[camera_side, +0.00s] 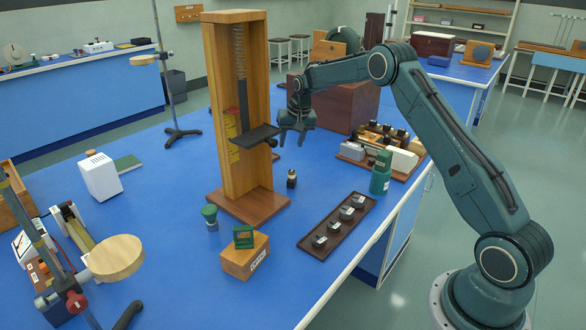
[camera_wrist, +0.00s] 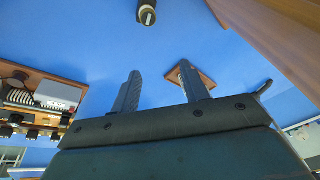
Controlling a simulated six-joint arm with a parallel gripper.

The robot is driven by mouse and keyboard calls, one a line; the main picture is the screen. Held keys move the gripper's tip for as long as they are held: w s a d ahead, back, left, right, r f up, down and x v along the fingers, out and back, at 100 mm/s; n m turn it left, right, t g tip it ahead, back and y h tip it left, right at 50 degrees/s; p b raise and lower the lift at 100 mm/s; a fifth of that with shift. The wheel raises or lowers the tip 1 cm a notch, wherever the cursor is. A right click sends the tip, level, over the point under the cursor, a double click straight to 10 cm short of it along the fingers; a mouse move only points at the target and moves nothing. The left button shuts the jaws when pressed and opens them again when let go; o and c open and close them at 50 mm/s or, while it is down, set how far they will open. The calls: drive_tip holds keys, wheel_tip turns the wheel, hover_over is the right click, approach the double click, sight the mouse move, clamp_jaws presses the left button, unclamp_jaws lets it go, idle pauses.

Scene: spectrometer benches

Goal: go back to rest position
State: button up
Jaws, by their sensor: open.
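My gripper (camera_side: 293,138) is open and empty. It hangs above the blue bench (camera_side: 190,285), just right of the tall wooden stand (camera_side: 221,100) and its dark shelf (camera_side: 256,136). A small dark weight with a light top (camera_side: 291,179) stands on the bench below; a similar dark object shows at the top of the wrist view (camera_wrist: 147,12).
A dark tray with several weights (camera_side: 326,229), a green bottle (camera_side: 380,174) and a wooden weight set (camera_side: 408,160) lie to the right. A large brown box (camera_side: 345,104) stands behind my gripper. A wooden block with a green item (camera_side: 245,262) is in front.

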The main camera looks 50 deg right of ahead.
drive_tip(key=s+a+r+n+t, duration=0.1)
drive_tip(key=s+a+r+n, duration=0.1)
drive_tip(key=s+a+r, duration=0.7)
drive_tip(key=s+a+r+n+t, duration=0.1)
drive_tip(key=s+a+r+n, duration=0.3)
drive_tip(key=s+r, duration=0.55)
drive_tip(key=s+a, duration=0.5)
drive_tip(key=s, duration=0.7)
drive_tip(key=s+a+n, duration=0.1)
drive_tip(key=s+a, duration=0.3)
drive_tip(key=s, duration=0.9)
drive_tip(key=shift+s+a+y, duration=0.15)
drive_tip(key=shift+a+y, duration=0.2)
drive_tip(key=shift+y, duration=0.05)
